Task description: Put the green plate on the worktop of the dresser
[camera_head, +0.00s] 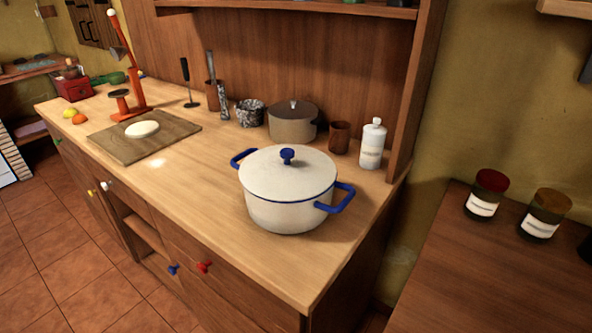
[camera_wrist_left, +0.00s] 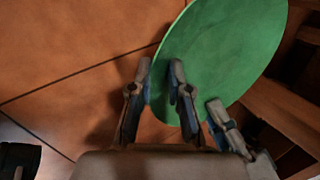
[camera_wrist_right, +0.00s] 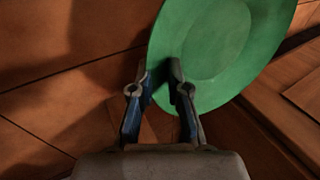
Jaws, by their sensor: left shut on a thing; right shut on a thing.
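The green plate (camera_wrist_left: 225,50) shows in the left wrist view, with its edge between the fingers of my left gripper (camera_wrist_left: 162,85), which is shut on it. The plate also shows in the right wrist view (camera_wrist_right: 220,45). There my right gripper (camera_wrist_right: 160,85) is shut on the plate's edge. The floor lies below the plate in both wrist views. Neither gripper nor the plate shows in the head view. The dresser's wooden worktop (camera_head: 190,185) crosses the head view, with a bare stretch along its front.
A white pot (camera_head: 288,205) with blue handles stands on the worktop's right part. A cutting board (camera_head: 118,150) with a pale round piece lies further left. A grey pot (camera_head: 292,125), a brown cup (camera_head: 340,137) and a white bottle (camera_head: 372,146) stand along the back.

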